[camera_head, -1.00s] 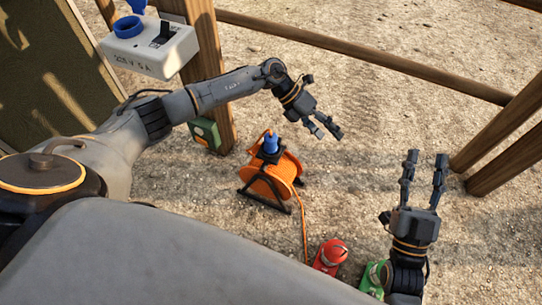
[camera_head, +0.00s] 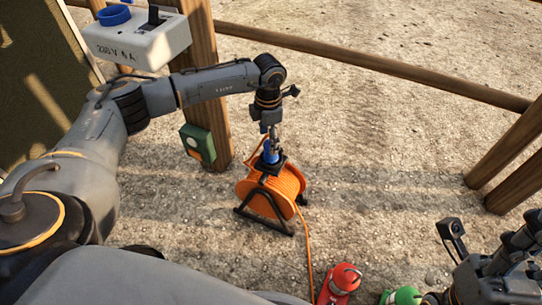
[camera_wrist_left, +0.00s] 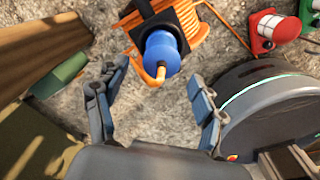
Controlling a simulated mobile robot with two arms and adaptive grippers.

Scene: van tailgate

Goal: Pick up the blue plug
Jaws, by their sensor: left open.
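The blue plug (camera_head: 271,154) stands on the black top of an orange cable reel (camera_head: 285,186). My left gripper (camera_head: 272,138) points down right over the plug and partly hides it in the head view. In the left wrist view the plug (camera_wrist_left: 161,52) shows end-on, with an orange cable at its tip. The open fingers of my left gripper (camera_wrist_left: 160,74) are on either side, with the plug just ahead of the gap and no clear contact. My right gripper (camera_head: 522,240) is at the lower right edge, partly cut off; its opening is unclear.
A grey socket box (camera_head: 137,38) with a blue socket is on the wooden post at upper left. A green box (camera_head: 197,143) is lower on that post. Red (camera_head: 340,282) and green (camera_head: 402,296) items sit at the bottom. Gravel behind the reel is open.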

